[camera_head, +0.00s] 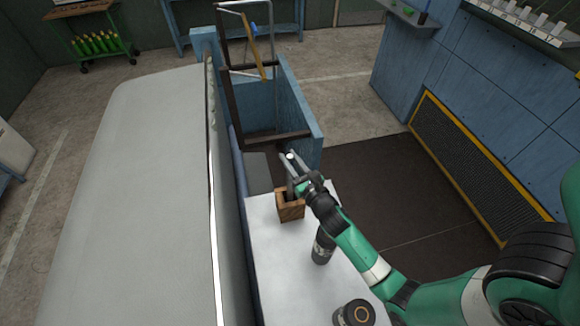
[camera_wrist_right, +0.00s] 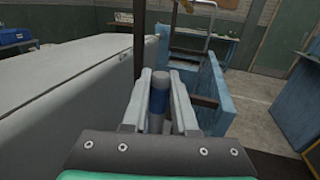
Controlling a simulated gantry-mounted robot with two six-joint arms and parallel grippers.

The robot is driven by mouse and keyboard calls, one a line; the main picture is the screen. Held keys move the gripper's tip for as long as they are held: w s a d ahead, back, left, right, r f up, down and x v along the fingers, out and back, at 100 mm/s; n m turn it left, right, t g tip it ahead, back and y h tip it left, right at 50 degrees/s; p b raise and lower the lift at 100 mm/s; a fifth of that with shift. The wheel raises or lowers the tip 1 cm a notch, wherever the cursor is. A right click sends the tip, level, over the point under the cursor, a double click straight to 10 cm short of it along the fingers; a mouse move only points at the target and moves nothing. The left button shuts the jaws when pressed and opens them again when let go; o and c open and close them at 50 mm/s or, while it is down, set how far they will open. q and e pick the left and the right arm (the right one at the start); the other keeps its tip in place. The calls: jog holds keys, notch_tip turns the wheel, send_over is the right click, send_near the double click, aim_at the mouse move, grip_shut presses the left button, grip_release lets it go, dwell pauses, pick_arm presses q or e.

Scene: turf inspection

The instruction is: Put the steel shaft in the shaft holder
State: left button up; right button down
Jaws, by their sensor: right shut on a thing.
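My right gripper (camera_head: 292,160) is shut on the steel shaft (camera_head: 290,156), whose bright round end shows between the fingertips. In the right wrist view the shaft (camera_wrist_right: 158,100) stands roughly upright between the two fingers (camera_wrist_right: 160,95), grey with a blue band. The shaft holder looks to be the open wooden box (camera_head: 291,213) on the white table. The gripper and shaft are above the box. The shaft's lower part seems to reach down toward the box opening, but I cannot tell how deep its lower end is. My left gripper is not in view.
A blue-walled bay (camera_head: 298,105) lies behind. A large grey body (camera_head: 135,190) fills the left.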

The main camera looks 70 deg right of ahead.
jog(key=shift+f, duration=0.6)
jog(key=shift+r, duration=0.2)
jog(key=shift+f, duration=0.25)
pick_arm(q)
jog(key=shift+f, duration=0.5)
pick_arm(e)
jog(key=c, duration=0.7)
grip_release()
jog(key=shift+r, duration=0.25)
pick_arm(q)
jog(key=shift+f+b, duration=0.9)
pick_arm(e)
jog(key=v, duration=1.2)
